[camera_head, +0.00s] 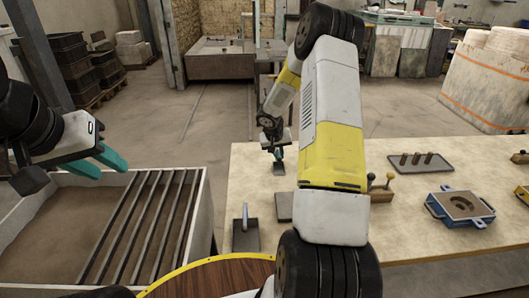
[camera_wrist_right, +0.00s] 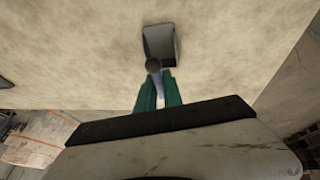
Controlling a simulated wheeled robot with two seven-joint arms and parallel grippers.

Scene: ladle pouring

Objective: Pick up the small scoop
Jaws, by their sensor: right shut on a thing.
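The small scoop (camera_head: 279,169) is at the far left part of the table, with a dark grey pan. In the right wrist view the scoop's pan (camera_wrist_right: 160,42) points away from me, and its handle comes back between the green fingers. My right gripper (camera_head: 277,153) is shut on that handle; in the wrist view its fingers (camera_wrist_right: 158,92) sit on either side of it. I cannot tell whether the pan touches the table. My left gripper (camera_head: 98,164) is open and empty, above the barred bin at the left.
A larger scoop (camera_head: 245,234) with a blue handle and a dark plate (camera_head: 284,207) lie nearer on the table (camera_head: 400,225). To the right are a tray with brown pegs (camera_head: 420,163), a wooden block with knobs (camera_head: 381,196) and a blue mould (camera_head: 461,206). A barred bin (camera_head: 205,215) stands left.

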